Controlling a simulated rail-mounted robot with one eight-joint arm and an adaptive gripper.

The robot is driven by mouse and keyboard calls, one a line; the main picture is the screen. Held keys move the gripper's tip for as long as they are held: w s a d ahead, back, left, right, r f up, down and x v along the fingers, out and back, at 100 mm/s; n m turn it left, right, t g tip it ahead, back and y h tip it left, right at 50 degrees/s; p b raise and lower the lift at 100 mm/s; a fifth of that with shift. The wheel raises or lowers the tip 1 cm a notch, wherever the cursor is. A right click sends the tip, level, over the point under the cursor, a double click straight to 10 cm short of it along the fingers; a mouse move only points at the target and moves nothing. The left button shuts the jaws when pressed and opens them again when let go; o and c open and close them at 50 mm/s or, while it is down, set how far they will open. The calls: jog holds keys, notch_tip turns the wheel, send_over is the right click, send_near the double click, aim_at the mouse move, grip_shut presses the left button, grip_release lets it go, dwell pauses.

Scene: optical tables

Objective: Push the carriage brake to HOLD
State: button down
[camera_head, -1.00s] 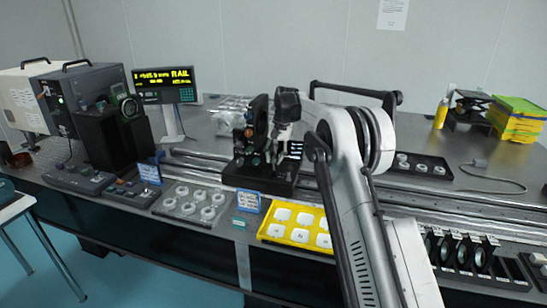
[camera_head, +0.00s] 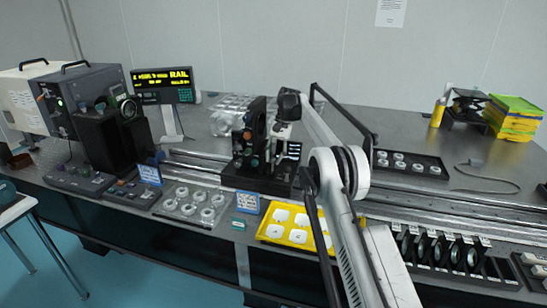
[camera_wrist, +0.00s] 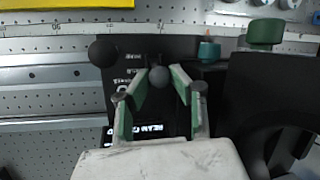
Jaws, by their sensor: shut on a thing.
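The black carriage (camera_head: 262,184) stands on the rail in the middle of the table, with upright black parts and knobs on it. My gripper (camera_head: 281,131) is at its right side in the head view, small and partly hidden by my arm. A second, black ball knob (camera_wrist: 103,52) sits to the left.
Green-topped knobs (camera_wrist: 266,32) and a large dark part (camera_wrist: 285,90) stand close on the right. In the head view a yellow tray (camera_head: 270,232) lies in front of the carriage, a display (camera_head: 165,84) stands behind left, and a black tray (camera_head: 432,166) lies right.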

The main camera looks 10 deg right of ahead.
dwell(0.4)
jog(key=c, duration=1.5)
grip_release()
jog(key=shift+s+a+t+h+b, duration=0.35)
jog(key=shift+t+b, duration=0.25)
jog(key=shift+b, duration=0.55)
